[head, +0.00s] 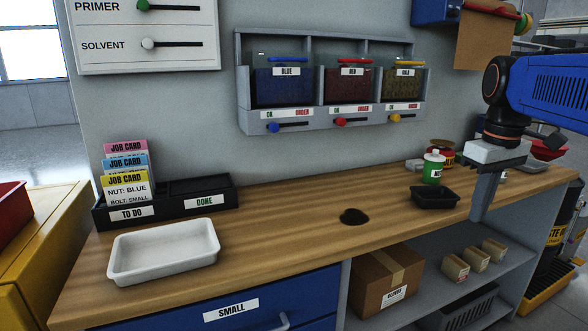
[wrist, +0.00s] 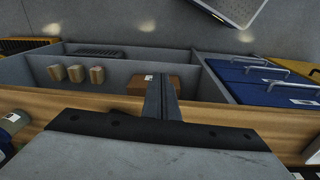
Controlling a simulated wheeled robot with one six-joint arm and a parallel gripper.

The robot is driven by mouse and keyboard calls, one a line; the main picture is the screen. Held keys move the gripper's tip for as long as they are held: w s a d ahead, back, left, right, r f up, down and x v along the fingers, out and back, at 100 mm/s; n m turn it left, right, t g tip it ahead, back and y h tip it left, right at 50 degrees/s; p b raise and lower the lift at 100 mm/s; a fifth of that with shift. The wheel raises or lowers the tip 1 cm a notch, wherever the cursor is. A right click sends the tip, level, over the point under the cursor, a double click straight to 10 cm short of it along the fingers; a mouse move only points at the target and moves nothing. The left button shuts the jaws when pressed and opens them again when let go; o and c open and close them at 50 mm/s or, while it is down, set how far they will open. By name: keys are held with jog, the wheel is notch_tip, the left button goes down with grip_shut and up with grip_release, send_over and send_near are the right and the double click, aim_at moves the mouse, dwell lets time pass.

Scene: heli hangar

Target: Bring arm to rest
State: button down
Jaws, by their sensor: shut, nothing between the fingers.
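My gripper (head: 479,216) hangs at the right in the head view, its fingers pointing down near the front edge of the wooden bench (head: 290,222). In the wrist view my gripper (wrist: 161,82) shows with its two fingers together and nothing between them. Behind the fingers there, the bench's front edge and the open shelf below it show. My arm (head: 550,85) comes in from the right edge of the head view, bent down at the wrist.
A small black tray (head: 435,197) and a green-labelled bottle (head: 433,168) stand close left of my gripper. A white tray (head: 163,250), a job card holder (head: 165,203) and a dark spot (head: 354,217) are farther left. A cardboard box (head: 387,282) sits on the shelf below.

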jog(key=s+a+f+m+t, duration=0.1)
jog(key=s+a+f+t, duration=0.1)
jog(key=s+a+f, duration=0.2)
jog(key=s+a+f+m+t, duration=0.1)
jog(key=s+a+f, duration=0.4)
jog(key=s+f, duration=0.6)
notch_tip(320, 180, down, 5)
jog(key=shift+a+m+t, duration=0.2)
jog(key=shift+m+t, duration=0.2)
jog(key=shift+m, duration=0.4)
